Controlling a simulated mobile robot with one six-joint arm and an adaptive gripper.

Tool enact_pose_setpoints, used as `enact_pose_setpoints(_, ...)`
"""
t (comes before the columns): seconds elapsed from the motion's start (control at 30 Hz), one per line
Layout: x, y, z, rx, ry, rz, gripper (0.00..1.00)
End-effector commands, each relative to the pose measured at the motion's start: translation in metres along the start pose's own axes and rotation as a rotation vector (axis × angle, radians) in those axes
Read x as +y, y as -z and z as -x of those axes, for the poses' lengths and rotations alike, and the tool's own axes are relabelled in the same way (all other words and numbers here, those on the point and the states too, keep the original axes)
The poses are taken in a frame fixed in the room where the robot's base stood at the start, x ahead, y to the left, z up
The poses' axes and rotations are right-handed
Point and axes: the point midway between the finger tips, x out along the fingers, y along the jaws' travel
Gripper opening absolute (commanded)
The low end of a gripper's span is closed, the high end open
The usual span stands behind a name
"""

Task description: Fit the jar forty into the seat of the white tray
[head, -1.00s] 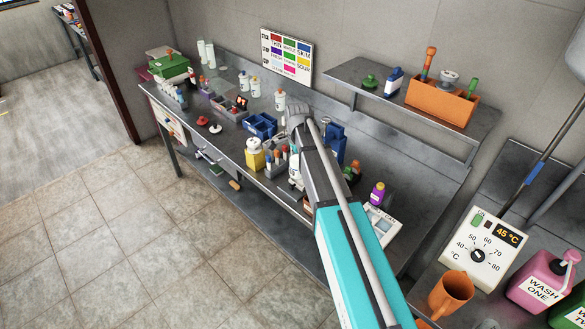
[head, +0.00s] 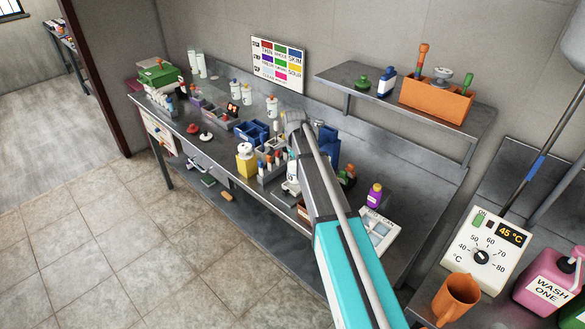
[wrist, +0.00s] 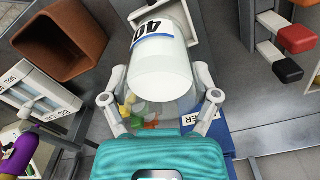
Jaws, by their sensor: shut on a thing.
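The jar forty (wrist: 165,75) is white with a blue band and a black "40" printed upside down in the wrist view. My gripper (wrist: 161,82) is shut on it, with one finger on each side. A white tray-like piece (wrist: 192,18) with a raised rim shows just beyond the jar, and the jar hides part of it. I cannot tell whether the jar touches it.
A brown open box (wrist: 62,40) is left of the jar. A purple bottle (head: 375,194) stands by the lettered tray. A yellow container (head: 246,162) and blue bin (head: 252,132) stand left of my arm.

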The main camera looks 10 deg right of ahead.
Motion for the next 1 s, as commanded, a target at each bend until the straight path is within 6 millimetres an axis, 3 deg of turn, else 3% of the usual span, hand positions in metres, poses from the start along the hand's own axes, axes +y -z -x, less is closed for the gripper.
enact_pose_setpoints(0.43, -0.002, 0.002, -0.004, 0.0, 0.0, 0.0, 0.17)
enact_pose_setpoints(1.0, -0.006, 0.005, -0.038, 0.0, 0.0, 0.0, 0.17)
